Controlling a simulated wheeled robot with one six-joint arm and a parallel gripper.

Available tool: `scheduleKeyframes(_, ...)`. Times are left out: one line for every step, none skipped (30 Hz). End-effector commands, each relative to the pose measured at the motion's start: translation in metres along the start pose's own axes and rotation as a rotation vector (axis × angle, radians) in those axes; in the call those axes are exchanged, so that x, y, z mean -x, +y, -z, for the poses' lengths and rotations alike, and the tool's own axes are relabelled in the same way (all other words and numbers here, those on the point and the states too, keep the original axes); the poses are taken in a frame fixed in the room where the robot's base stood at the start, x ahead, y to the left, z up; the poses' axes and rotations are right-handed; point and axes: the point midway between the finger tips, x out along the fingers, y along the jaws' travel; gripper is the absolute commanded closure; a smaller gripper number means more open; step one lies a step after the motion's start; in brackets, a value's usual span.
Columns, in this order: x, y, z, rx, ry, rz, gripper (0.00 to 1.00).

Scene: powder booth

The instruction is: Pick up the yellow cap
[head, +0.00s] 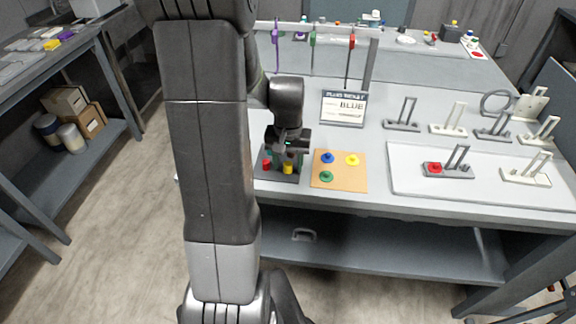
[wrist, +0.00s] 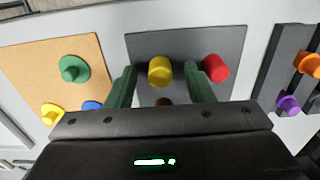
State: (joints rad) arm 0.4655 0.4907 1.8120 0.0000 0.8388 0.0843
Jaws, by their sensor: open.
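A yellow cylindrical cap (wrist: 160,72) stands on a dark plate (wrist: 138,48); the head view also shows this cap (head: 288,169) at the plate's front. My gripper (head: 287,148) is over the plate. In the wrist view its green fingers (wrist: 158,80) are open, one on each side of the yellow cap, with gaps and no visible contact. Whether the fingertips are down at cap height is unclear. A red cap (wrist: 216,68) stands just right of the right finger. A brownish item (wrist: 163,102) shows partly behind my gripper's body.
A tan board (head: 340,180) beside the plate holds a blue plug (head: 327,158), a flanged yellow plug (head: 352,160) and a green plug (head: 326,176). A white tray (head: 408,187) with bracket-like parts lies right.

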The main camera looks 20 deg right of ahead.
Motion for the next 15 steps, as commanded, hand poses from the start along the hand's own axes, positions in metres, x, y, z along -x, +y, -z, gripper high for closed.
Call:
scheduleKeyframes(0.0001,-0.0001,0.0,0.0,0.0,0.0,0.52)
scheduleKeyframes(0.0001,-0.0001,0.0,0.0,0.0,0.0,0.52)
scheduleKeyframes(0.0002,-0.0001,0.0,0.0,0.0,0.0,0.52)
scheduleKeyframes(0.0002,-0.0001,0.0001,0.0,0.0,0.0,0.58)
scheduleKeyframes(0.0003,-0.0001,0.0001,0.0,0.0,0.0,0.64)
scheduleKeyframes(0.0003,-0.0001,0.0001,0.0,0.0,0.0,0.72)
scheduleKeyframes(0.0003,-0.0001,0.0001,0.0,0.0,0.0,0.78)
scheduleKeyframes(0.0003,-0.0001,0.0001,0.0,0.0,0.0,0.84)
scheduleKeyframes(0.0004,-0.0001,0.0001,0.0,0.0,0.0,0.91)
scheduleKeyframes(0.0004,-0.0001,0.0001,0.0,0.0,0.0,0.97)
scheduleKeyframes(0.0004,-0.0001,0.0001,0.0,0.0,0.0,0.99)
scheduleKeyframes(0.0004,-0.0001,0.0001,0.0,0.0,0.0,0.99)
scheduleKeyframes(0.0005,-0.0001,0.0001,0.0,0.0,0.0,0.99)
scheduleKeyframes(0.0005,-0.0001,0.0001,0.0,0.0,0.0,0.99)
scheduleKeyframes(0.0005,-0.0001,0.0001,0.0,0.0,0.0,0.99)
